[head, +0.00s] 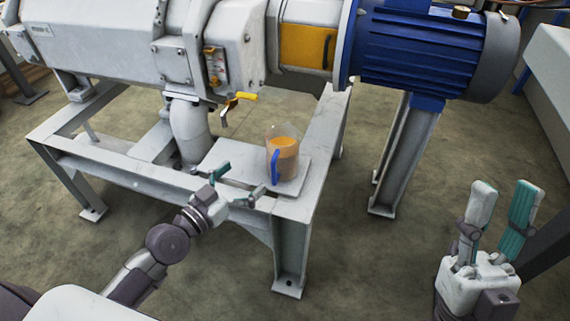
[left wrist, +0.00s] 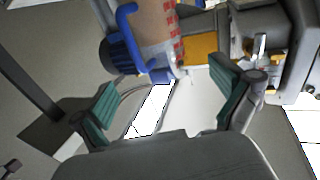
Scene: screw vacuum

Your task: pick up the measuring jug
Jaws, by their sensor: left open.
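The measuring jug (head: 288,161) is clear, with orange-brown liquid and a blue handle (head: 275,167). It stands upright on a light plate (head: 237,168) on the steel frame. In the left wrist view the jug (left wrist: 157,30) shows at the top with red markings, beyond my fingertips, its handle to the left. My left gripper (head: 240,184) is open and empty, just left of and in front of the jug, apart from it. Its two green-padded fingers also show in the left wrist view (left wrist: 165,100). My right gripper (head: 506,200) is open and empty at the lower right.
A yellow-handled valve (head: 238,100) hangs above and left of the jug, near a grey pipe (head: 190,132). The pump body (head: 110,40) and blue motor (head: 420,50) stand above and behind. A frame leg (head: 290,255) is in front.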

